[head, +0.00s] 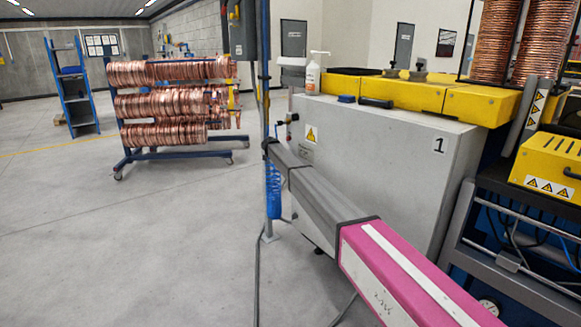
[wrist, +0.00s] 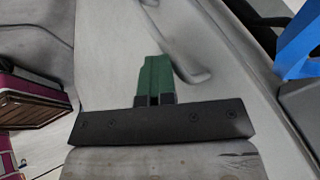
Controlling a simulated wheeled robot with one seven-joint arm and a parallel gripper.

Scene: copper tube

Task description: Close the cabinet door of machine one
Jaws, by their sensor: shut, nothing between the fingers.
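The machine one cabinet (head: 385,150) is a large light grey box marked with a "1", with a yellow warning triangle on its left part. In the head view my arm reaches across its front from the lower right, and my gripper cannot be made out there. In the wrist view my gripper (wrist: 156,62) has its green fingers together, with nothing between them. Pale grey curved surfaces lie beyond the fingertips; I cannot tell whether they touch. Which panel is the door, and how far it stands open, I cannot tell from these views.
A blue post (head: 266,75) with a coiled blue hose (head: 273,190) stands at the cabinet's left. A rack of copper coils (head: 170,102) and a blue shelf unit (head: 78,88) stand farther left. Grey floor (head: 120,240) is clear at left. Yellow-topped equipment stands at right.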

